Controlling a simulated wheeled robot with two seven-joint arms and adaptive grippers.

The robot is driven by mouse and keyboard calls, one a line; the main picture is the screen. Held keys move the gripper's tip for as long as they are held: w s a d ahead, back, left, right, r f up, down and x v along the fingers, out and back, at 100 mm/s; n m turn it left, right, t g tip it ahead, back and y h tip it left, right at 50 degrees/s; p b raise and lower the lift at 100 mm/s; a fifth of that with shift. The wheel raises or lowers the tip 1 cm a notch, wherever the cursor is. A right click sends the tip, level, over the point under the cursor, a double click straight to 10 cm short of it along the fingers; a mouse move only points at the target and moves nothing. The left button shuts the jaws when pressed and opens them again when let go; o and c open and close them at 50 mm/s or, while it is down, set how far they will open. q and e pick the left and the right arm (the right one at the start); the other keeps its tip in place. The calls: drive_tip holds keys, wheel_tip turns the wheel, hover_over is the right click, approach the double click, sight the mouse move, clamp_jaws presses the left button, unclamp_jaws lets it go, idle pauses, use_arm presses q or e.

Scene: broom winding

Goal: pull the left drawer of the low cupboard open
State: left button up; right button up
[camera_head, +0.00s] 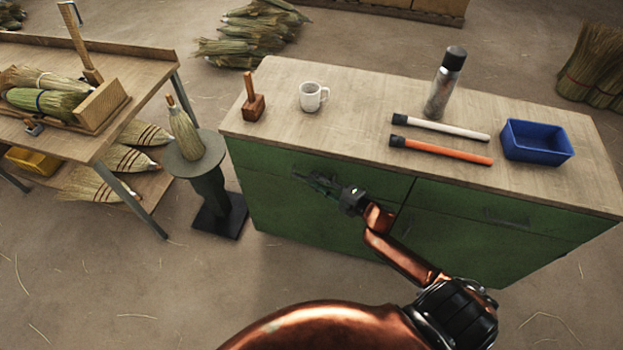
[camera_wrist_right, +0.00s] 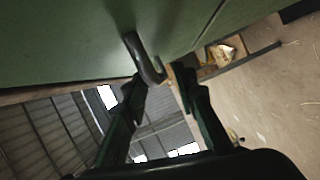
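The low green cupboard (camera_head: 270,205) has a pale wooden top. Its left drawer (camera_head: 262,160) looks shut, with its front level with the cupboard face. In the right wrist view, the dark curved drawer handle (camera_wrist_right: 146,58) stands out from the green drawer front (camera_wrist_right: 70,45). My right gripper (camera_head: 322,184) is at that handle and hides part of it in the head view. In the wrist view its fingers (camera_wrist_right: 160,82) are apart, with the handle's near end between the tips. I cannot tell whether they touch it. My left gripper is not in view.
A round stand (camera_head: 208,160) with a broom head is left of the cupboard. Floor in front is clear.

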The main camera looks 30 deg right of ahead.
drive_tip(key=shift+x, duration=0.95)
drive_tip(key=shift+w, duration=0.15)
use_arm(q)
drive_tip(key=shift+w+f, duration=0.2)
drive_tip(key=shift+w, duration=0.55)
use_arm(e)
drive_tip(key=shift+c, duration=0.7)
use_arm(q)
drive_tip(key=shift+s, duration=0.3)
use_arm(e)
clamp_jaws()
